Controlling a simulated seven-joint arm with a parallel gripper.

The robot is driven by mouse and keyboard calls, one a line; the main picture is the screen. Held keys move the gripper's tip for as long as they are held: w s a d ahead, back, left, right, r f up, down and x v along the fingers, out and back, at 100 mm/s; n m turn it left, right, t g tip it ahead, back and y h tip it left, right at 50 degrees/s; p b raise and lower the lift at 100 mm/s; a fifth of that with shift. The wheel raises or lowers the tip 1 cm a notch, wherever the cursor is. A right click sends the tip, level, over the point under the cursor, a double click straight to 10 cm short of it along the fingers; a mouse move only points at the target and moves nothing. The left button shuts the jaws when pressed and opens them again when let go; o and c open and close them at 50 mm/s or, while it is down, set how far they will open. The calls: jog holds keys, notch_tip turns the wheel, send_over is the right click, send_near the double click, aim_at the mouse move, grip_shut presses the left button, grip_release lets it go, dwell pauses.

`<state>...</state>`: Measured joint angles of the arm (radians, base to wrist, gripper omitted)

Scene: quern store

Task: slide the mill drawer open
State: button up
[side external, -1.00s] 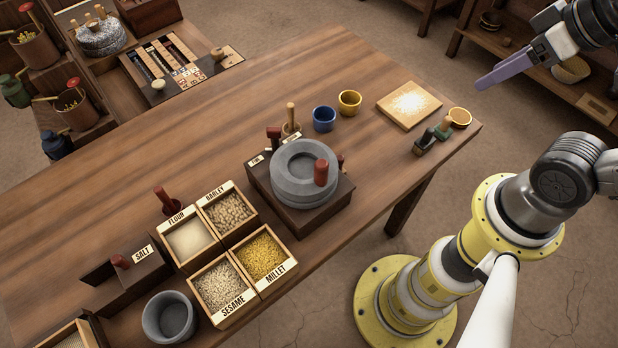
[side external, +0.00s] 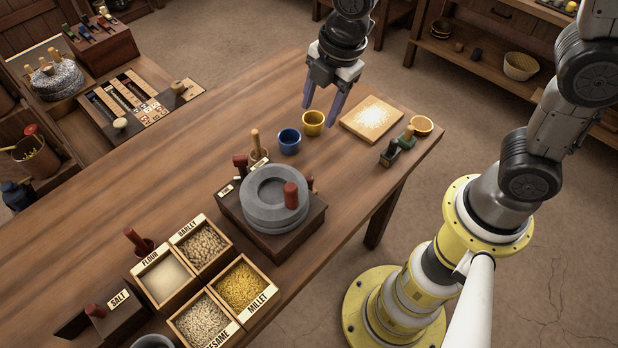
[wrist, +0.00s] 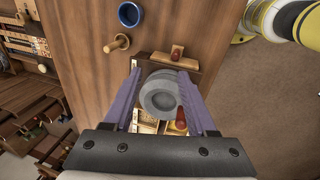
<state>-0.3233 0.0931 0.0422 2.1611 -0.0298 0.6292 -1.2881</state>
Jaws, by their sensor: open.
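The mill (side external: 272,196) has round grey stones with a red upright handle (side external: 291,196) on a dark wooden base (side external: 262,236). A small red knob (side external: 311,183) shows at the base's right side, partly behind the handle. In the wrist view a brown panel with a red knob (wrist: 177,53) sits at the base's upper edge; how far the drawer stands out is unclear. My gripper (side external: 319,114) is open and empty, with purple fingers pointing down over the table, beyond the mill and near the yellow cup. In the wrist view the mill stones (wrist: 158,95) show between the fingers.
A blue cup (side external: 289,141), a yellow cup (side external: 312,123) and a wooden pestle (side external: 255,142) stand behind the mill. A floury board (side external: 372,119) and small dark and green items (side external: 397,149) lie to the right.

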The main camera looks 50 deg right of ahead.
jog(key=n+g, duration=0.1)
jog(key=g, duration=0.1)
send_near(309, 178)
jog(key=f, duration=1)
jog(key=shift+w+a+f, duration=0.2)
jog(key=shift+a+f, duration=0.05)
jog(key=shift+f, duration=0.15)
grip_shut()
dwell(0.8)
